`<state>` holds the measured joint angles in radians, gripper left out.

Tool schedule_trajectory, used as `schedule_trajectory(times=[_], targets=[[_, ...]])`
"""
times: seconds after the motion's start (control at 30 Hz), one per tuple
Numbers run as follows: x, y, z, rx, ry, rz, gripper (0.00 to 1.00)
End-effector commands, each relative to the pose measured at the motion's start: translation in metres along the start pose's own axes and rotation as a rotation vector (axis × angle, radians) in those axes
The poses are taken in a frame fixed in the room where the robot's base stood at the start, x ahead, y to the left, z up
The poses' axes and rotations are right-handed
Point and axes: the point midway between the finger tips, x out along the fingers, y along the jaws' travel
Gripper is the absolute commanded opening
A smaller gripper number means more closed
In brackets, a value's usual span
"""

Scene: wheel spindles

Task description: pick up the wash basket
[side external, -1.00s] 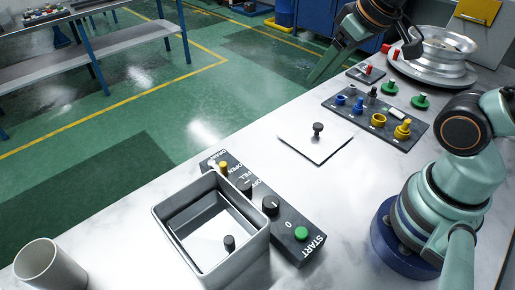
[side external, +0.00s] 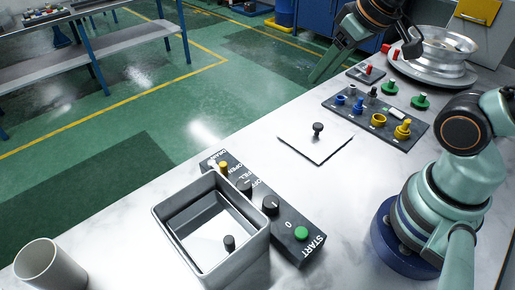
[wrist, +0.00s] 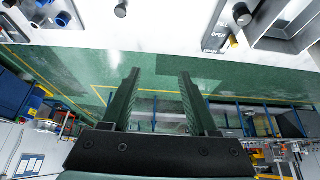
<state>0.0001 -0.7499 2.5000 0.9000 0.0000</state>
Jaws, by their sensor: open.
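A grey rectangular open-topped tank (side external: 262,246) stands at the front of the bench in the side view. Inside it sits a smaller grey box (side external: 194,213), likely the wash basket, with a dark knob (side external: 229,242) near its front. In the wrist view, part of the tank (wrist: 292,36) shows at the top right. My gripper (wrist: 160,72) is open and empty, its two fingers apart over the green floor in the wrist view. In the side view it is at the top, beyond the bench's far edge and far from the tank; its tips are not clear there.
A black control panel (side external: 284,222) with knobs and a green button lies beside the tank. A white plate with a knob (side external: 317,140), a tray of coloured parts (side external: 360,114) and a metal wheel (side external: 432,58) lie farther back. A white cup (side external: 48,268) stands front left.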

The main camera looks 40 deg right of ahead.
Motion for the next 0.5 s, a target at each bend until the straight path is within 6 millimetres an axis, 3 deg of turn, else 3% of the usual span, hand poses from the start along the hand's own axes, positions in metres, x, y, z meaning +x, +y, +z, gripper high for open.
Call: schedule_trajectory(times=[0.17,0.27,0.5], targets=[[0.001,-0.008,-0.002,-0.006,-0.014,-0.013,0.60],[0.005,-0.031,-0.006,-0.016,-0.057,-0.045,0.60],[0.019,-0.135,-0.003,-0.058,-0.244,-0.117,0.60]])
